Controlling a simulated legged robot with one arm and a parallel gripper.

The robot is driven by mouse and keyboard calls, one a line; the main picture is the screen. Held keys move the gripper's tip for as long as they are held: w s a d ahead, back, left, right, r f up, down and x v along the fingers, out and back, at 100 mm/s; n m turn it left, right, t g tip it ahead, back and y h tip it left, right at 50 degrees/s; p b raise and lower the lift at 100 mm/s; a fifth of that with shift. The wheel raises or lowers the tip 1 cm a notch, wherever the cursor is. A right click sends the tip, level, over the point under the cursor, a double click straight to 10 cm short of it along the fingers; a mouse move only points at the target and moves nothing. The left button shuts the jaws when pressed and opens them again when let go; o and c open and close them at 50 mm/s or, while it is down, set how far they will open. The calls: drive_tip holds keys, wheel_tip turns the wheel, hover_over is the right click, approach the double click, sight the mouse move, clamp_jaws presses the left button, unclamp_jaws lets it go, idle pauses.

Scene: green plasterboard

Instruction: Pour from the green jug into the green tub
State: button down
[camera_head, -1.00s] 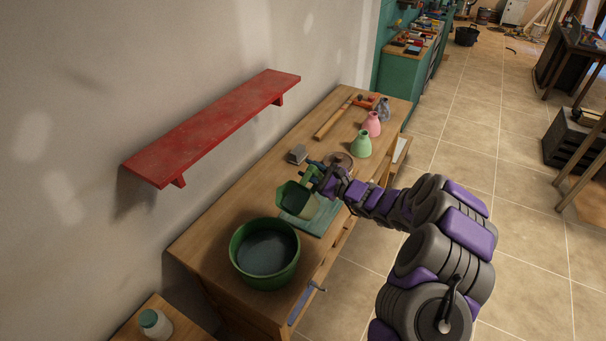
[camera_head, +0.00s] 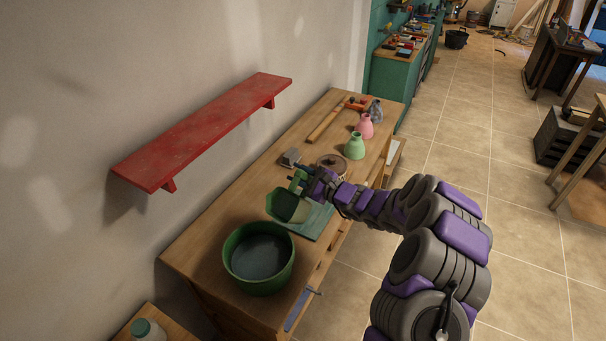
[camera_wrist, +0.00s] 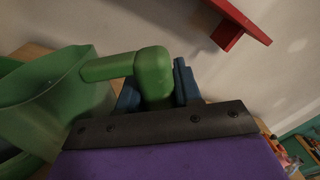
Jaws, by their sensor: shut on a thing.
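The green jug (camera_head: 288,206) is tilted, its open mouth facing the green tub. My gripper (camera_head: 302,182) is shut on the jug's handle. In the wrist view the handle (camera_wrist: 153,72) sits between the blue fingers of my gripper (camera_wrist: 158,88), and the jug body (camera_wrist: 62,100) is at the left. The green tub (camera_head: 259,257) stands at the near end of the workbench, just in front of the jug in the head view. The tub's inside looks dark; I cannot tell whether anything is in it. No stream shows from the jug.
A red shelf (camera_head: 205,130) juts from the wall at left.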

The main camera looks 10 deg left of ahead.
drive_tip(key=shift+d+r, duration=0.2)
drive_tip(key=shift+d, duration=1.05)
drive_tip(key=shift+a+f, duration=0.15)
drive_tip(key=shift+a, duration=0.8)
drive_tip(key=shift+a+f, duration=0.15)
drive_tip(key=shift+a, duration=0.8)
drive_tip(key=d, duration=0.3)
drive_tip(key=shift+d+r, duration=0.15)
drive_tip(key=shift+r, duration=0.1)
drive_tip(key=shift+a+f+b, duration=0.2)
drive_tip(key=shift+a+b, duration=0.1)
drive_tip(key=shift+a, duration=1.5)
drive_tip(key=shift+d+r, duration=0.2)
drive_tip(key=shift+d, duration=1)
drive_tip(key=shift+a+f+b, duration=0.15)
drive_tip(key=shift+a+b, duration=0.2)
drive_tip(key=shift+a, duration=1.1)
drive_tip(key=shift+s+d+n, duration=0.1)
drive_tip(key=shift+d+n, duration=0.2)
drive_tip(key=shift+d, duration=0.5)
drive_tip(key=shift+a+b, duration=0.4)
drive_tip(key=shift+a, duration=0.7)
drive_tip(key=shift+d, duration=0.5)
